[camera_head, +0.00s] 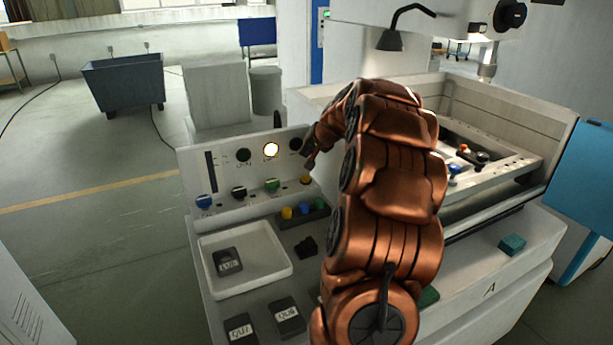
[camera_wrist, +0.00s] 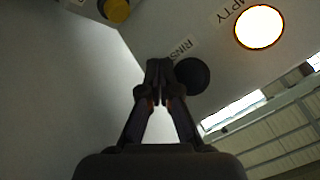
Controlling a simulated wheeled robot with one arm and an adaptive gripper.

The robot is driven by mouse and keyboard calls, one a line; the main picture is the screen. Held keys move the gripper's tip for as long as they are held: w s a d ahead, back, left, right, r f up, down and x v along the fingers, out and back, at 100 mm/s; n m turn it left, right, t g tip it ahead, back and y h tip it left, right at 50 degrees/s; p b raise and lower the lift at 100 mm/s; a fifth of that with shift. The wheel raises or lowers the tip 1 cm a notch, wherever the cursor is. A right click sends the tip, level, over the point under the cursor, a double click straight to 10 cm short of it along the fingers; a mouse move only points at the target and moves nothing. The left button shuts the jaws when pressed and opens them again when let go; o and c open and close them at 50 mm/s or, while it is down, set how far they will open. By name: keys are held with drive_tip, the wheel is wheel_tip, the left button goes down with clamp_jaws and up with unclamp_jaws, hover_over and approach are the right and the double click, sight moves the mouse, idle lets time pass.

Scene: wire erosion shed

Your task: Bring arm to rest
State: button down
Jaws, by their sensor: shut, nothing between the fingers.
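My copper-coloured arm (camera_head: 390,190) rises from the bottom middle and bends over toward the control panel (camera_head: 225,177). My gripper (camera_head: 309,160) is at the panel's right end, partly hidden by the arm. In the wrist view my gripper (camera_wrist: 159,70) is shut and empty. Its fingertips are beside a black round button (camera_wrist: 192,75) labelled "RINS…", overlapping its edge; I cannot tell whether they touch. A lit round button (camera_wrist: 259,27) labelled "…MPTY" glows there, and it also shows in the head view (camera_head: 271,149).
A white tray (camera_head: 207,265) holds a dark labelled block (camera_head: 227,261). More dark blocks (camera_head: 286,316) lie on the bench in front. The machine's open tank (camera_head: 460,100) stands right of the arm, under a lamp (camera_head: 390,40). A teal block (camera_head: 512,244) lies front right. Open floor is left.

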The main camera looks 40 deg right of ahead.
idle(0.3)
drive_tip(key=s+a+n+g+y, duration=0.3)
drive_tip(key=a+n+y, duration=0.15)
drive_tip(key=a, duration=1.95)
drive_tip(key=s+a+f+n+g, duration=0.1)
drive_tip(key=s+a, duration=0.5)
drive_tip(key=s+a+f+n+g, duration=0.2)
drive_tip(key=s+a, duration=0.4)
drive_tip(key=s, duration=0.1)
drive_tip(key=s+a+f+n+g, duration=0.1)
drive_tip(key=s+a+n+g, duration=0.1)
drive_tip(key=s+a, duration=0.4)
drive_tip(key=shift+s+a+f+h, duration=0.15)
drive_tip(key=shift+s+f, duration=0.05)
drive_tip(key=shift+s, duration=0.2)
drive_tip(key=shift+s+a+f+h, duration=0.1)
drive_tip(key=shift+s+a+f, duration=0.05)
drive_tip(key=shift+s, duration=0.2)
drive_tip(key=s+a+f+n+g+h, duration=0.1)
drive_tip(key=s+f+n+g, duration=0.1)
drive_tip(key=s, duration=1.2)
drive_tip(key=shift+s+f+g+h, duration=0.3)
drive_tip(key=shift+f+g+h, duration=0.1)
drive_tip(key=shift+f, duration=0.05)
